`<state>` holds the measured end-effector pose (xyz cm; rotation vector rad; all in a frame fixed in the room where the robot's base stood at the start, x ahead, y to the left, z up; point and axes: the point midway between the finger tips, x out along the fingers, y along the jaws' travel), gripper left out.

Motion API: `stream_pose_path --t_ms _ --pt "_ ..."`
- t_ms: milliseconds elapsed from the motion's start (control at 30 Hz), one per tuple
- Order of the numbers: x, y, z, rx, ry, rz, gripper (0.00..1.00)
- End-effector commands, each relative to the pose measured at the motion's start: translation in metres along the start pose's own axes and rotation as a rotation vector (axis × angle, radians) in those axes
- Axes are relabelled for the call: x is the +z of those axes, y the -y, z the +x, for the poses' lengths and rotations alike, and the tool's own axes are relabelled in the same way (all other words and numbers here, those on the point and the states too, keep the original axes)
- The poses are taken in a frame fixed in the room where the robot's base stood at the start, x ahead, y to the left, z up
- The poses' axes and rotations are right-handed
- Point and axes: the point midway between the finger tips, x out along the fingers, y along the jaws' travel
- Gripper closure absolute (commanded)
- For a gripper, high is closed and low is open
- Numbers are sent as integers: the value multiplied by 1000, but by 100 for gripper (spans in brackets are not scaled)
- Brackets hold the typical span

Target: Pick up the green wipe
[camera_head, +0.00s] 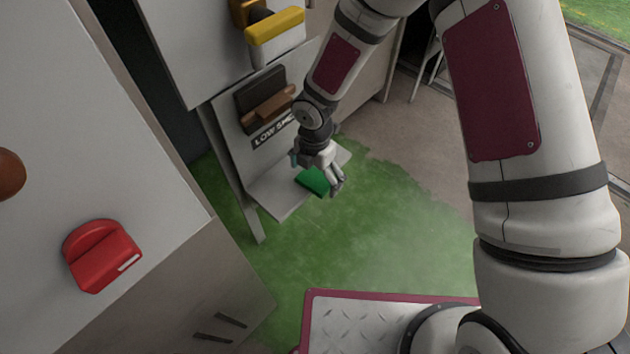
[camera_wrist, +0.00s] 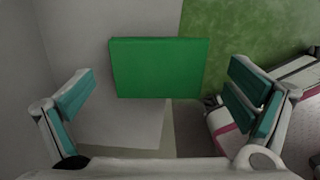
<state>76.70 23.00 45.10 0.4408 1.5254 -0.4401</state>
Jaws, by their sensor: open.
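The green wipe (camera_head: 314,181) is a flat green rectangle on the low grey shelf (camera_head: 275,201), below the "LOW SPEED"-like label. In the wrist view the green wipe (camera_wrist: 158,67) lies ahead of the fingers, its right part reaching past the shelf edge over the green floor. My gripper (camera_head: 318,170) is just above and beside the wipe. In the wrist view my gripper (camera_wrist: 165,100) is open, with teal pads at left and right and the wipe in the gap's line of view. Nothing is held. I cannot tell how far the fingers are above the wipe.
A black panel with a brown handle (camera_head: 270,104) is on the board behind the shelf. A yellow handle (camera_head: 275,38) is above it. A red knob (camera_head: 102,255) is on the grey cabinet (camera_head: 120,150) at left. Green floor (camera_head: 390,230) is clear right of the shelf.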

Motion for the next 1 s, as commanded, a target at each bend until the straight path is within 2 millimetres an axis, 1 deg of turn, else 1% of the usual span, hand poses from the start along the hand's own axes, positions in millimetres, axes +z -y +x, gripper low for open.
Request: stream_pose_path --t_ms 33,67,100,233,667,867,1000 --pt "0 0 0 0 0 0 2" --pt "0 0 0 0 0 0 6" --pt "0 0 -1 0 0 0 15" --pt "0 0 -1 0 0 0 44" --pt "0 0 -3 -1 0 0 45" --pt "0 0 -18 -1 0 0 45" --pt "0 0 -35 1 0 0 45"
